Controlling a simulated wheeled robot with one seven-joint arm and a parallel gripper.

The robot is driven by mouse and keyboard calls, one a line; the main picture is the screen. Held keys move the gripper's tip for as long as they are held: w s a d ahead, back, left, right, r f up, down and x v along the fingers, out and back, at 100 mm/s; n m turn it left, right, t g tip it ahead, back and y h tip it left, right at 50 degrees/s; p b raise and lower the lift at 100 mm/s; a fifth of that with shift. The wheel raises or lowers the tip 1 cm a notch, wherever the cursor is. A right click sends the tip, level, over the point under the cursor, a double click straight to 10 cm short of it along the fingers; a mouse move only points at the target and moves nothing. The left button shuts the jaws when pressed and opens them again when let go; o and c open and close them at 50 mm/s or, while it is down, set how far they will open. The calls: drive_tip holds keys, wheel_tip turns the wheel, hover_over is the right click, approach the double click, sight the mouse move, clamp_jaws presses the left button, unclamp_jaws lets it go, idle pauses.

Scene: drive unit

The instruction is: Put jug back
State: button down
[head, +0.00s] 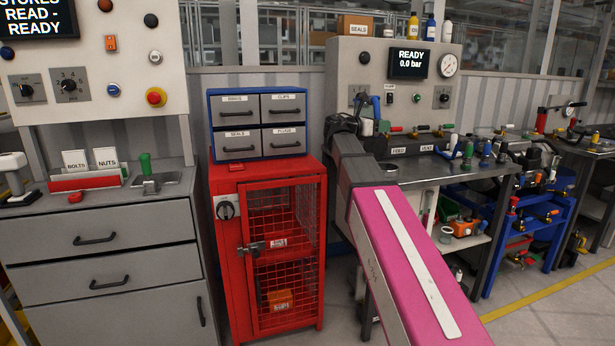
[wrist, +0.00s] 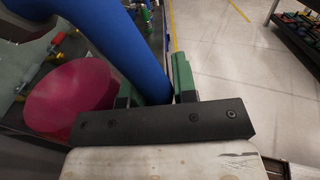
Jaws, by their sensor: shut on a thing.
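My gripper (wrist: 153,88) shows in the wrist view with its green fingers on both sides of a thick blue handle, which I take to be the jug's handle (wrist: 118,50). The gripper is shut on it. In the head view a piece of the blue handle (head: 377,108) shows beside my gripper, above the back of the grey bench; my arm hides most of the jug. A round dark-pink surface (wrist: 70,95) lies left of the handle in the wrist view. I cannot tell whether it belongs to the jug.
The grey bench (head: 436,178) carries a round opening (head: 391,167), FEED and VENT labels and several small fittings. Its panel has a display (head: 409,64) reading READY 0.0 bar. A red mesh cabinet (head: 222,275) with a blue drawer unit (head: 262,93) stands left.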

drive_tip(key=s+a+f+n+t+y, duration=0.1)
drive_tip(key=s+f, duration=0.3)
drive_tip(key=f, duration=0.7)
drive_tip(key=s+a+f+n+t+y, duration=0.1)
drive_tip(key=s+f, duration=0.4)
drive_tip(key=f, duration=0.6)
drive_tip(key=s+a+f+n+t+y, duration=0.1)
drive_tip(key=s+a+f+n+t, duration=0.1)
drive_tip(key=f, duration=0.9)
drive_tip(key=s+a+t, duration=0.1)
drive_tip(key=s+a, duration=0.1)
drive_tip(key=shift+s+f, duration=0.3)
drive_tip(key=shift+f, duration=0.1)
